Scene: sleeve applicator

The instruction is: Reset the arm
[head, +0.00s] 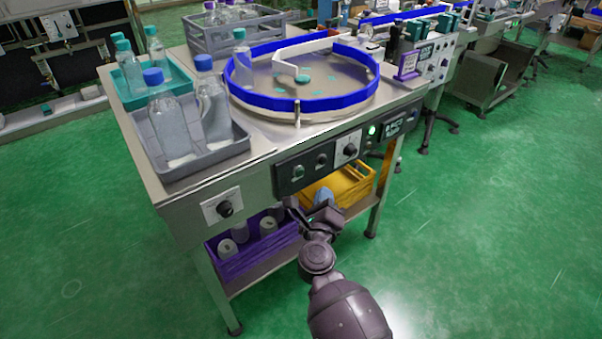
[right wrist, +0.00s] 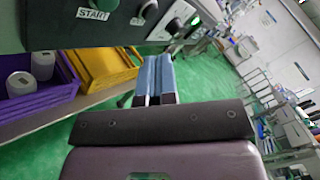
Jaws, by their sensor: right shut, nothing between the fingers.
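My right arm comes in from the bottom in the head view. Its gripper (head: 314,212) is in front of the machine table, below the dark control panel (head: 318,161). In the right wrist view the blue-grey fingers (right wrist: 155,82) lie together, shut with nothing between them. They point under the panel's lower edge, and a "START" label and a knob show on the panel (right wrist: 110,22) above them. They look apart from the panel. My left gripper is in neither view.
The table carries a blue-rimmed turntable (head: 305,104), a grey tray of bottles (head: 206,160) and a teal tray (head: 182,83). Below are a purple crate (head: 262,252) with white-capped items and a yellow crate (head: 345,185). The green floor (head: 480,220) at right is clear.

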